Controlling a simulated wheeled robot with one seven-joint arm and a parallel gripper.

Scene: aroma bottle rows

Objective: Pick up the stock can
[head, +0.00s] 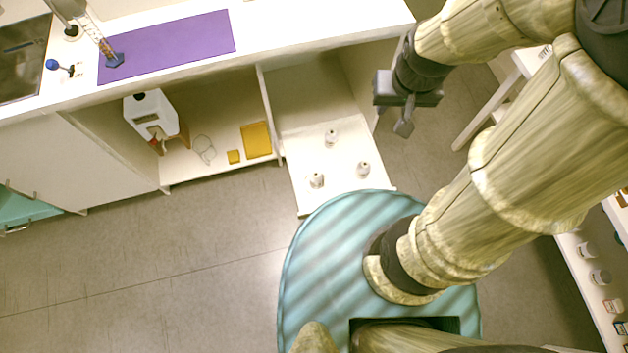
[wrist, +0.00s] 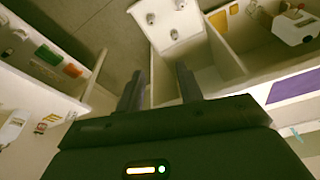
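A white, boxy can-like container (head: 150,112) with a dark cap stands in the open bay under the counter at the left. It is the likeliest stock can, but no readable label confirms this. It also shows at the upper right of the wrist view (wrist: 292,28). My gripper (head: 404,122) hangs in the air to the right of the pull-out shelf, well apart from this container. In the wrist view my gripper's two dark fingers (wrist: 160,82) stand apart with nothing between them.
A pull-out shelf (head: 339,190) carries 3 small white bottles. A yellow board (head: 256,139) stands in the bay beside the container. A purple mat (head: 170,45) lies on the counter. Shelving with several small items (head: 600,276) stands at the right. Open floor (head: 150,255) lies in front.

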